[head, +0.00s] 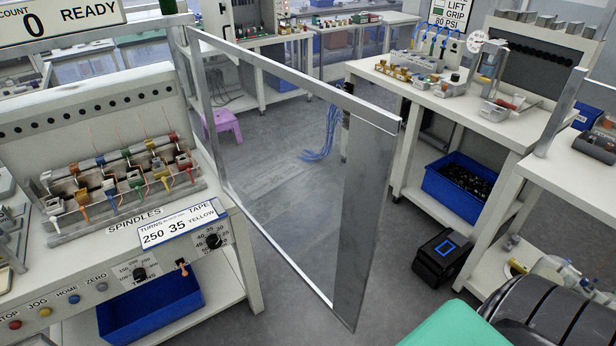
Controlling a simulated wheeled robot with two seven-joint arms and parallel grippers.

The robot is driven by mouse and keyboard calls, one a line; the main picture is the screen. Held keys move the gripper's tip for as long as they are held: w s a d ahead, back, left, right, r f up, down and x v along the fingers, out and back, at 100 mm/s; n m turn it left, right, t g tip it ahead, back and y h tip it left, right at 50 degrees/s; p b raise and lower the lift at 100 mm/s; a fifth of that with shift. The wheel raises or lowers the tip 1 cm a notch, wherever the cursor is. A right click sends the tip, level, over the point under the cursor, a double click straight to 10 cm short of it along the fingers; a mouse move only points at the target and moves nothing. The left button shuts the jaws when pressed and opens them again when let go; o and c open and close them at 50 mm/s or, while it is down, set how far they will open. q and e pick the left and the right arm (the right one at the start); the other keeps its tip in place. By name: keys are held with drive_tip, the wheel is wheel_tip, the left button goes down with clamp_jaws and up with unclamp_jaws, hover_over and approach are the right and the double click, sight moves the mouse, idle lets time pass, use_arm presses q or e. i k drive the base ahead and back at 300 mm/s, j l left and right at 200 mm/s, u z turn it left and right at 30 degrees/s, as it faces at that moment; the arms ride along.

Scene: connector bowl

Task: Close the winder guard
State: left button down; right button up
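The winder guard is a clear panel in a grey metal frame, seen in the head view with its top rail (290,80). The winder's spindle row (125,185) with coloured bobbins is uncovered to the left of the guard. Neither of my grippers is in view.
A white bench (465,105) with a blue bin (455,188) below stands on the right. A black box (443,258) sits on the floor there. A purple stool (222,125) and blue cables (325,140) are behind the panel. Grey floor (270,180) shows through it.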

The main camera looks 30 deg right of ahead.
sight(375, 132)
drive_tip(key=i+l+u, duration=0.25)
drive_tip(key=l, duration=0.75)
drive_tip(key=l+u, duration=0.2)
drive_tip(key=l, duration=0.75)
drive_tip(key=k, duration=0.05)
